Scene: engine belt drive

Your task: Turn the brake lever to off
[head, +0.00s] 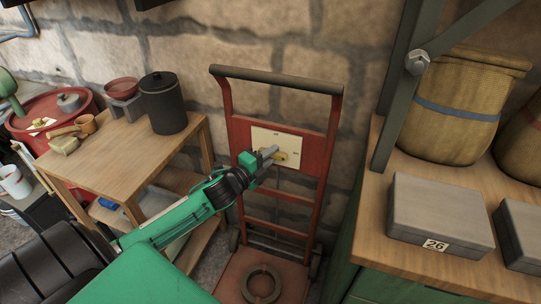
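A cream plate (289,137) with small dark marks, too small to read, is fixed on the red panel of an upright hand truck (327,165). A small brass-yellow part (292,155), which looks like the brake lever, shows on the plate, partly hidden by my fingers. My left gripper (270,153) is at the lower part of the plate, its grey fingers right at the brass part. I cannot tell whether they are closed on it. The lever's full shape and angle are hidden. My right gripper is not in view.
A wooden table (110,160) with a black canister (164,102) stands at the left. A wooden counter (385,258) at the right carries grey boxes (440,215) and a woven sack (447,115). A ring (261,284) lies on the truck's base. A stone wall is close behind.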

